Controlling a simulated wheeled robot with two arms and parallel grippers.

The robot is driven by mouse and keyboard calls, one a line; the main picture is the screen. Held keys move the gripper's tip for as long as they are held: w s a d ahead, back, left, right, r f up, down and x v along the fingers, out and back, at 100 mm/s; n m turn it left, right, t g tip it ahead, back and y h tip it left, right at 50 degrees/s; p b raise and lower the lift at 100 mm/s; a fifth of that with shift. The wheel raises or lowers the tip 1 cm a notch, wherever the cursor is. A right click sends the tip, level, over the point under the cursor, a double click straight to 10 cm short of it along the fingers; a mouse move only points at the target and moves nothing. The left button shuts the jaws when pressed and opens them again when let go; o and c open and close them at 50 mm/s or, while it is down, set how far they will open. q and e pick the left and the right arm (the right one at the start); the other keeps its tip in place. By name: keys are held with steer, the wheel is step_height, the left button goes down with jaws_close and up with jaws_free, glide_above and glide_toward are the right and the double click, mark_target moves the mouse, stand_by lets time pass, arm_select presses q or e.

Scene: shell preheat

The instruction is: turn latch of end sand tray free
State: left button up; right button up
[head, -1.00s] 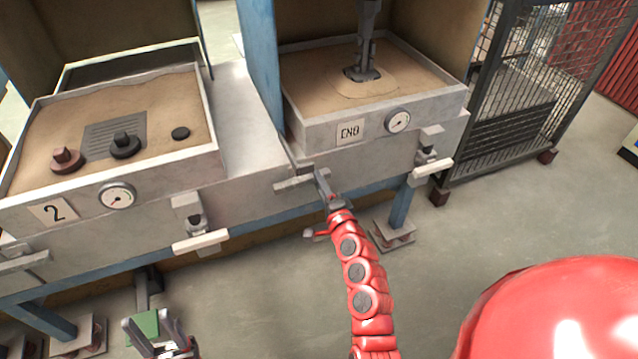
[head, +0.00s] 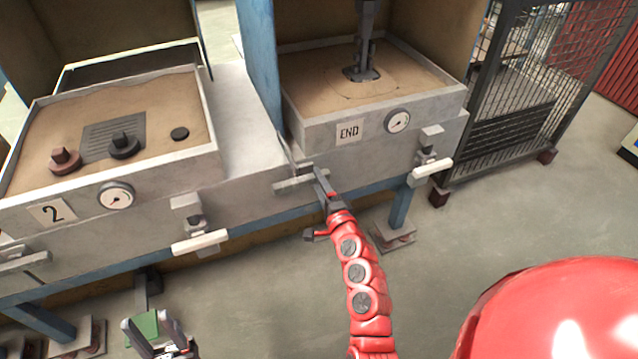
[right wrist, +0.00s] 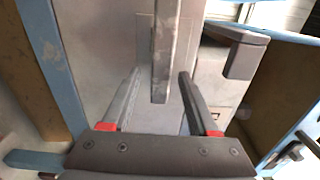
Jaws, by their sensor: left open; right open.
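The end sand tray (head: 455,103), marked END, stands at the upper middle of the head view, with a dark upright tool in its sand. A grey bar (head: 292,183), seemingly its latch, sits at the left of its front. My right gripper (head: 320,178) is open at this bar's right end. In the right wrist view a grey bar (right wrist: 163,55) reaches between the open fingers of my right gripper (right wrist: 155,90), with gaps visible on both sides. Whether a finger touches it is unclear. My left gripper (head: 155,330) is open and empty at the lower left.
Tray 2 (head: 212,130) with its gauge stands to the left. A pale-handled fitting (head: 200,242) is below it, and a similar one (head: 430,170) is on the right of the end tray. A mesh cage (head: 510,100) stands at the right. The floor in front is open.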

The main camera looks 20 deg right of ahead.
steer(key=s+b, duration=0.1)
steer(key=s, duration=1.6)
steer(key=shift+s+d, duration=0.2)
steer(key=shift+d, duration=0.1)
steer(key=shift+d, duration=0.1)
